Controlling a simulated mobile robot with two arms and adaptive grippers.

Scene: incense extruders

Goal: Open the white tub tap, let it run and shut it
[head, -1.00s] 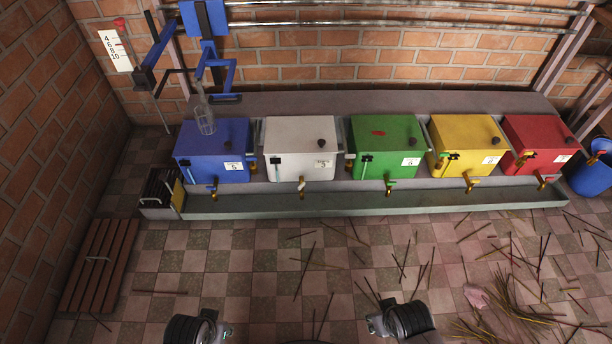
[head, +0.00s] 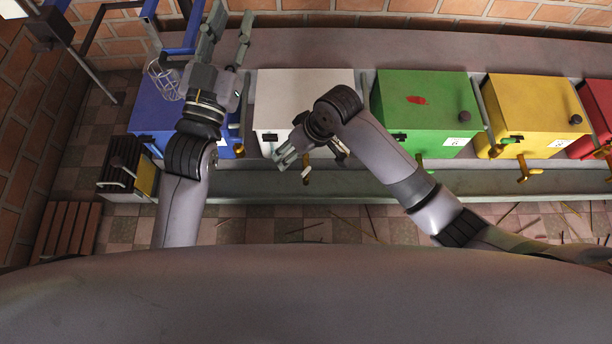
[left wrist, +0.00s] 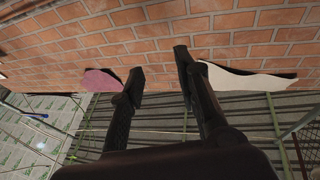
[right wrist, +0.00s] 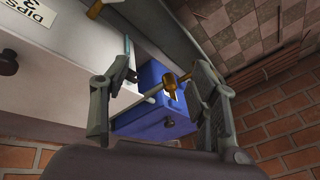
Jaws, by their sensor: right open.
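The white tub (head: 300,90) stands against the back between the blue and green tubs, partly behind my right arm. Its tap (head: 306,174) has a white handle and sits low on its front. My right gripper (head: 290,160) is open, over the front of the white tub just left of that tap, and holds nothing. In the right wrist view the white tub's front shows at left, with a brass tap (right wrist: 93,10) at the top edge, outside the fingers. My left gripper (head: 228,28) is open and empty, raised above the blue tub.
The blue tub (head: 160,115) stands to the left; its brass tap (right wrist: 170,88) shows beyond my right fingers. Green (head: 425,105) and yellow (head: 530,110) tubs stand to the right. A trough (head: 370,185) runs below the taps.

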